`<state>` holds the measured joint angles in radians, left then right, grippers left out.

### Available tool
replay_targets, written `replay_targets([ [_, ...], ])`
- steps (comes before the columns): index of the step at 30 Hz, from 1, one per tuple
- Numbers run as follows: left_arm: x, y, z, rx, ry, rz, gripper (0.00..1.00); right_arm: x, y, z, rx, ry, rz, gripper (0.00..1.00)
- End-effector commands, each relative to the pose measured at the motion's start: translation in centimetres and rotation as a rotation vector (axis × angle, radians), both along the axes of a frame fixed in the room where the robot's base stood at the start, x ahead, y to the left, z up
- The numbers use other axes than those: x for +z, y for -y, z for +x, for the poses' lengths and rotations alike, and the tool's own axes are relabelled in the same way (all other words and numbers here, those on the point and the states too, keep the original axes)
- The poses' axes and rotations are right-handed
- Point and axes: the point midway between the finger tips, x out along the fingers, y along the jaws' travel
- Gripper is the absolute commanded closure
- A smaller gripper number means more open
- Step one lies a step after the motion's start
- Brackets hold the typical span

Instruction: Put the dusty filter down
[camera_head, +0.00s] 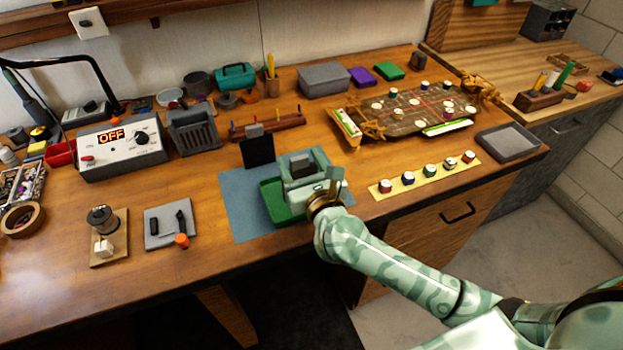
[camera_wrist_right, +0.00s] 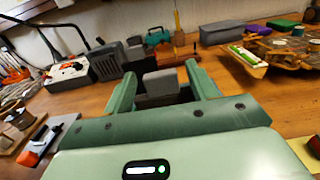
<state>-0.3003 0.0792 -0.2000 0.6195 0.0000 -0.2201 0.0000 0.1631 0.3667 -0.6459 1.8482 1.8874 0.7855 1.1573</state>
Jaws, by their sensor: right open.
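A small grey block (camera_head: 301,162), which looks like the dusty filter, stands between the fingers of my right gripper (camera_head: 310,172). It also shows in the right wrist view (camera_wrist_right: 162,82), with a green finger on each side. The gripper is open, and the fingers appear apart from the block. The block is over or in a green tray (camera_head: 272,192) on a blue-grey mat (camera_head: 234,188). My gripper hides part of the tray and the block's lower part, so I cannot tell exactly what it rests on. My left gripper is not in view.
A black panel with a grey tab (camera_head: 257,151) stands just behind the tray. A grey slotted box (camera_head: 194,132) and a control box reading OFF (camera_head: 121,146) are to the left. A yellow strip with several small capped pots (camera_head: 425,177) lies to the right.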

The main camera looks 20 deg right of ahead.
Motion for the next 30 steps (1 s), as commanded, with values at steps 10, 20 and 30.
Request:
replay_targets([
  [10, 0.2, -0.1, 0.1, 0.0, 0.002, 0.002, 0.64, 0.0, 0.3, -8.0, 0.0, -0.003, 0.002, 0.43],
  [20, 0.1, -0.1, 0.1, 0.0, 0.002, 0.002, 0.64, 0.1, 0.4, -10.6, -0.001, 0.0, 0.001, 0.43],
  [30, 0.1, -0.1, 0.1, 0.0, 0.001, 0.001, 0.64, 0.0, 0.4, -10.6, -0.001, 0.0, 0.001, 0.43],
])
